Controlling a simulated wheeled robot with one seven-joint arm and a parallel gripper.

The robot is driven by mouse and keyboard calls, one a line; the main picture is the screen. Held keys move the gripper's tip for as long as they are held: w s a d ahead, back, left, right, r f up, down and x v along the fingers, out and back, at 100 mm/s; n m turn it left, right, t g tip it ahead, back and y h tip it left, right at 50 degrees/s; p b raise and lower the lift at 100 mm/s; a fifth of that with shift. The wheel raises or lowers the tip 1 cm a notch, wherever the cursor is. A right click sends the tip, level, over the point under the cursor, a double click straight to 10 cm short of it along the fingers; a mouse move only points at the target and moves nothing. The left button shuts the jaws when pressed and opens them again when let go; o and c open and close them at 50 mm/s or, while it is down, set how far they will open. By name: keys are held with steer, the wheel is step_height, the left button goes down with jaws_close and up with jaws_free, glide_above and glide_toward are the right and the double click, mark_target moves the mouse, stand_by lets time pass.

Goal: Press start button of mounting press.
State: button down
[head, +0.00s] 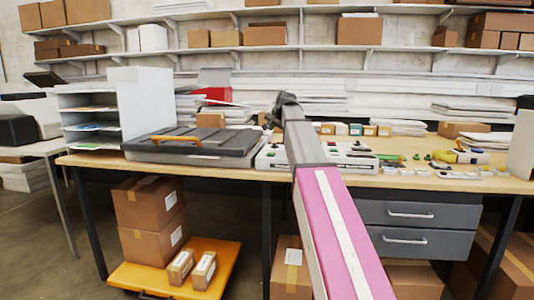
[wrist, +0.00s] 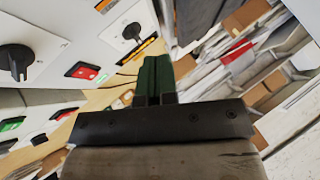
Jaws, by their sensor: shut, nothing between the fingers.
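The mounting press (head: 190,146) appears to be the dark grey flat machine with an orange handle, left of centre on the table. A white control box (head: 272,157) stands at its right end, partly behind my arm. In the wrist view, tilted white panels carry a black knob (wrist: 15,60), a red switch (wrist: 82,70) and green buttons (wrist: 62,113). I cannot tell which button is the press's start button. My gripper (wrist: 155,75) is shut and empty, apart from the panel controls, which lie to its left. It also shows in the head view (head: 287,100), above the table's back.
Another white control box (head: 350,158) stands right of my arm. Small items (head: 445,165) crowd the table's right side. A white shelf rack (head: 98,118) stands left of the press. Stacked paper and cartons line the back. Drawers (head: 412,227) and boxes are below the table.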

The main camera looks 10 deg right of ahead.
mark_target(271, 154)
stand_by(0.3)
steer(key=shift+f, duration=4.4)
steer(key=shift+f, duration=0.1)
steer(key=shift+f, duration=0.3)
steer(key=shift+f, duration=0.45)
steer(key=shift+r, duration=0.85)
